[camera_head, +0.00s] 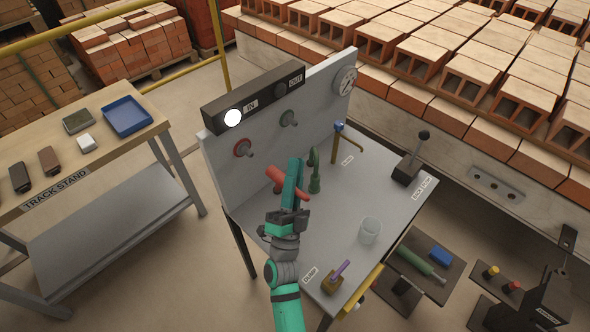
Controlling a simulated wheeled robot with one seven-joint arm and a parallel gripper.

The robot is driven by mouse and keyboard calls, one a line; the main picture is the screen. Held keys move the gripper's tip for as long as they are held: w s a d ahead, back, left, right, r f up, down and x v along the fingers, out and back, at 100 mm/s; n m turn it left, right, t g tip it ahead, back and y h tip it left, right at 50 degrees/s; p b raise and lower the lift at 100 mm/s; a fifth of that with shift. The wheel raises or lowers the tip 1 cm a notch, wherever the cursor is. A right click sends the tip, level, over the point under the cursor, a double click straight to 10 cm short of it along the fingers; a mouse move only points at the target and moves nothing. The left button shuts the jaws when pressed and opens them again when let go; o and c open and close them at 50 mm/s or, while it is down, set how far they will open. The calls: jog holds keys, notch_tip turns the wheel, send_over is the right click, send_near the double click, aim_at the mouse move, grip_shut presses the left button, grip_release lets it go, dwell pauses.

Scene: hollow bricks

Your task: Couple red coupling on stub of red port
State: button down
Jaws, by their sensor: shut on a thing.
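My gripper (293,182) is above the grey bench, shut on the red coupling (275,173). The coupling is a red cylinder lying across the fingers, its left end pointing up and left toward the panel. The coupling and the stub are visibly apart. A green coupling (314,178) stands upright just right of my gripper.
A dark box with a lit white lamp (233,118) tops the panel (226,163), beside a gauge (345,80). A brass tap (340,140), black lever (411,165), glass (369,231) and purple-handled item (336,277) occupy the bench. A wooden track stand (60,145) stands left.

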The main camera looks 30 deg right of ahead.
aim_at(277, 170)
jog(key=shift+w+a, duration=0.35)
jog(key=shift+w, duration=0.55)
jog(key=shift+w+a, duration=0.3)
jog(key=shift+w, duration=0.6)
jog(key=shift+w+a, duration=0.35)
jog(key=shift+w, duration=0.55)
jog(key=shift+w+a, duration=0.25)
jog(key=shift+w, duration=0.45)
jog(key=shift+w+a, duration=0.25)
jog(key=shift+w, duration=0.45)
jog(key=shift+w+a, duration=0.25)
jog(key=shift+w, duration=0.45)
jog(key=c, duration=1.7)
grip_release()
jog(key=shift+f, duration=0.1)
jog(key=v, duration=1)
jog(key=shift+s+a+f, duration=0.2)
